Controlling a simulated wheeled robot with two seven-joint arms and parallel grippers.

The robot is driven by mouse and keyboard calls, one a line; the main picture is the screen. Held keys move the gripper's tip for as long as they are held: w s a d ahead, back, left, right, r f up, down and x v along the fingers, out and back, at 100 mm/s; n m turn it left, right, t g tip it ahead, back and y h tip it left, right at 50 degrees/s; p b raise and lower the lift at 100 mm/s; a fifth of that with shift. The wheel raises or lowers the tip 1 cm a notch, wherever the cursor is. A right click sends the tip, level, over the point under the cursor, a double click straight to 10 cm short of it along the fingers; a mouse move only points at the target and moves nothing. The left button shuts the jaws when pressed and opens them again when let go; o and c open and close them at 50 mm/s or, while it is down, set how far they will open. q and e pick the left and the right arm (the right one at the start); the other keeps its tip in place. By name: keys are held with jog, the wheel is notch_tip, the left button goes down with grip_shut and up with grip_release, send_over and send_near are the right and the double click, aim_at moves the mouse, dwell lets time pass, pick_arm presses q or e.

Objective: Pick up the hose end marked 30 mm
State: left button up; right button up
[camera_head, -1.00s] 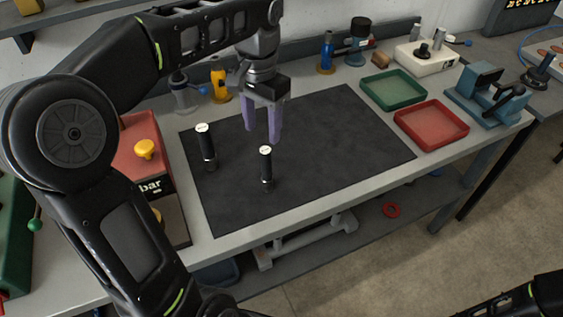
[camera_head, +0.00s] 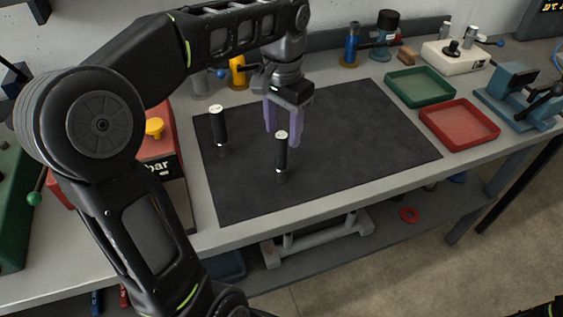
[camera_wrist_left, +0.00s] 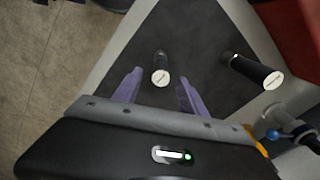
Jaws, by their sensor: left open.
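Two upright black cylindrical hose ends with white marked tops stand on the dark mat (camera_head: 345,150). The nearer one (camera_head: 281,158) is at the mat's middle left, and the other (camera_head: 219,132) is farther left. In the left wrist view they are the middle one (camera_wrist_left: 160,64) and the right one (camera_wrist_left: 247,67). The markings are too small to read. My left gripper (camera_head: 283,124) is open and empty, its purple fingers pointing down just behind the nearer hose end. In the left wrist view that hose end shows in the gap between the fingertips. My right gripper is out of view.
A green tray (camera_head: 420,101) and a red tray (camera_head: 458,147) lie right of the mat, with a blue vise-like device (camera_head: 518,90) beyond. A red box (camera_head: 160,172) with a yellow knob stands left. Bottles line the back. The mat's right half is clear.

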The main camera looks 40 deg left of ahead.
aim_at(282, 148)
pick_arm(q)
jog(key=shift+f, duration=0.35)
jog(key=shift+s+f+p, duration=0.1)
jog(key=shift+f+p, duration=0.25)
jog(key=shift+f, duration=2.3)
grip_shut()
